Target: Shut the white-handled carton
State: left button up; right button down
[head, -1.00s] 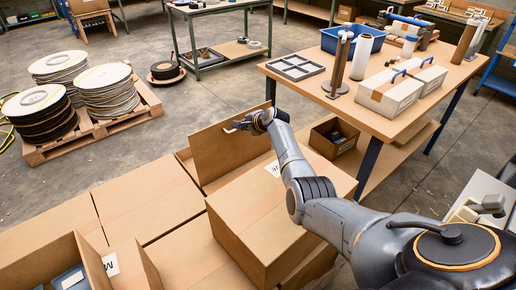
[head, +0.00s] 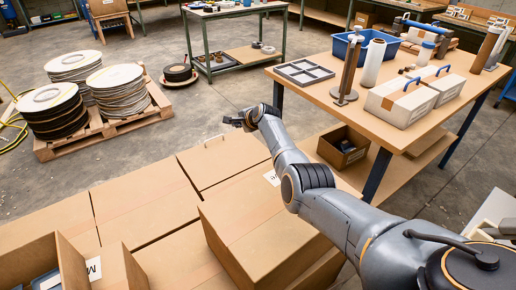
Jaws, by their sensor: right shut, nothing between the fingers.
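The white-handled carton (head: 232,160) stands in the group of brown cartons at the centre of the head view. I cannot tell whether a thin gap is left under the lid. My right gripper (head: 238,120) is shut and empty, just beyond and above the lid's far edge, to the right of the handle. It appears apart from the lid. My left gripper is not in view.
An open carton (head: 122,268) with dark items stands at bottom left. A taller closed carton (head: 262,235) stands in front, under my right arm. A workbench (head: 395,130) with white boxes and rolls is at right. Bare floor (head: 215,95) lies beyond the cartons.

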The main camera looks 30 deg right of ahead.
jog(key=shift+s+d, duration=0.1)
jog(key=shift+s, duration=0.05)
jog(key=v, duration=1.1)
jog(key=shift+s+r, duration=0.25)
jog(key=shift+s, duration=0.05)
